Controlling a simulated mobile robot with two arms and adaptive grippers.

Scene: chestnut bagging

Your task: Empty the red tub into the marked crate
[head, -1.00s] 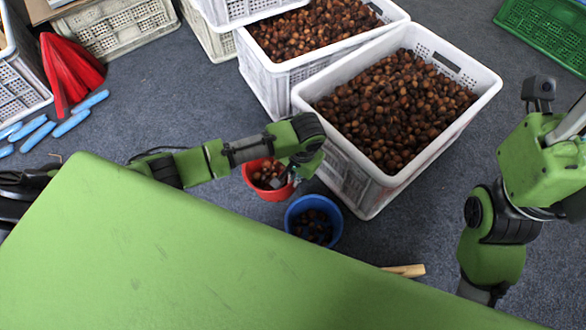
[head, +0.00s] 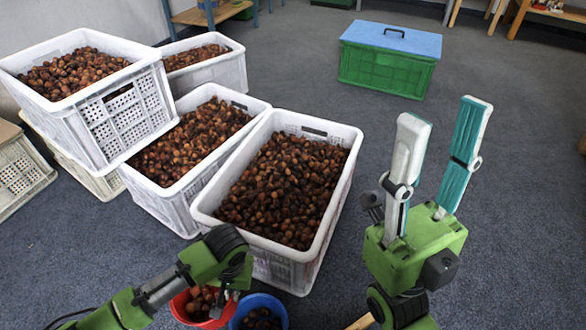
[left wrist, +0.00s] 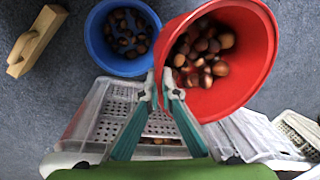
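The red tub (head: 197,308), partly filled with chestnuts, is at the bottom of the head view, beside the near white crate. It also shows in the left wrist view (left wrist: 252,40). My left gripper (left wrist: 160,92) has its fingers on either side of the tub's rim, closed on its wall. In the head view my left gripper (head: 228,293) is over the tub, its fingertips partly hidden. My right gripper (head: 447,112) is open and empty, fingers pointing up. The near white crate (head: 330,222) is full of chestnuts. I see no clear mark on any crate.
A blue tub (head: 262,300) with chestnuts stands right of the red tub. More chestnut-filled white crates stand left, including a middle one (head: 165,215) and a raised one (head: 125,115). A wooden-handled brush (left wrist: 38,40) lies on the floor. A green crate with blue lid (head: 388,68) stands behind.

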